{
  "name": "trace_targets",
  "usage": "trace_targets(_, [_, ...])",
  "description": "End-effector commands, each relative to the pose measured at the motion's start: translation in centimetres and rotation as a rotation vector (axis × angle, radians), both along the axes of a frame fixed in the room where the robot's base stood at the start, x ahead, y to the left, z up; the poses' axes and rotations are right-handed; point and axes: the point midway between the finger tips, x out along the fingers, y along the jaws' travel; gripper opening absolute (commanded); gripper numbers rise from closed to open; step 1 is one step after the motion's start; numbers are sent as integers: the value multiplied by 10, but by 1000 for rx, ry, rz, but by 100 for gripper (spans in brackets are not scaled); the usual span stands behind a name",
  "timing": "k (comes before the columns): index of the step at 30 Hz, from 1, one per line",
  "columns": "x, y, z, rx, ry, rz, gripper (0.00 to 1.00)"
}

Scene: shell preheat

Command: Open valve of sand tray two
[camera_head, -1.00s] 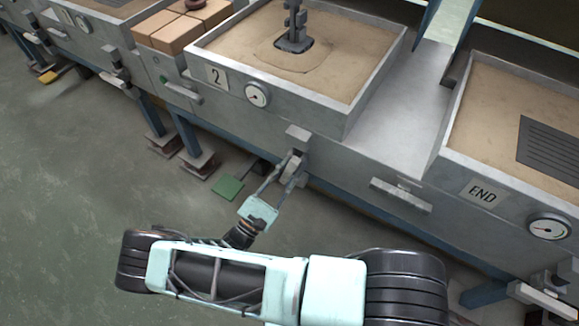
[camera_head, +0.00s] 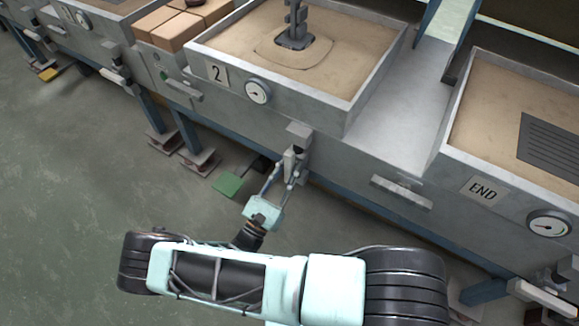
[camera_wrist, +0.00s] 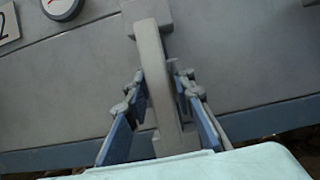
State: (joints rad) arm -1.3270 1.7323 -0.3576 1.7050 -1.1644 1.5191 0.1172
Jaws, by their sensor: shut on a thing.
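Sand tray two (camera_head: 312,118) is a grey metal box of sand with a "2" plate (camera_head: 215,74) and a round gauge (camera_head: 257,92) on its front. Its valve, a grey lever (camera_head: 290,162) under a small block, sticks out from the front below the tray. My gripper (camera_head: 286,177) is at this lever. In the wrist view the lever (camera_wrist: 156,65) runs between the two fingers of my gripper (camera_wrist: 160,92), which are shut on it.
The END tray (camera_head: 452,165) stands at the right with its own gauge (camera_head: 549,224). Brown blocks (camera_head: 183,28) sit to the left of tray two. A green pedal (camera_head: 228,185) lies low beside my gripper.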

Motion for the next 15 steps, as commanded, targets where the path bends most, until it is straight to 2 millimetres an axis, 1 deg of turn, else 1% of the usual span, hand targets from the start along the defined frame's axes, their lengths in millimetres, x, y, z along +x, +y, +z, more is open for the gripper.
trace_targets(2, [-1,1,0,-2,2,1,0])
trace_targets(3, [-1,1,0,-2,2,1,24])
trace_targets(6, [0,1,0,-2,2,1,35])
trace_targets(15, [-1,1,-1,0,0,1,35])
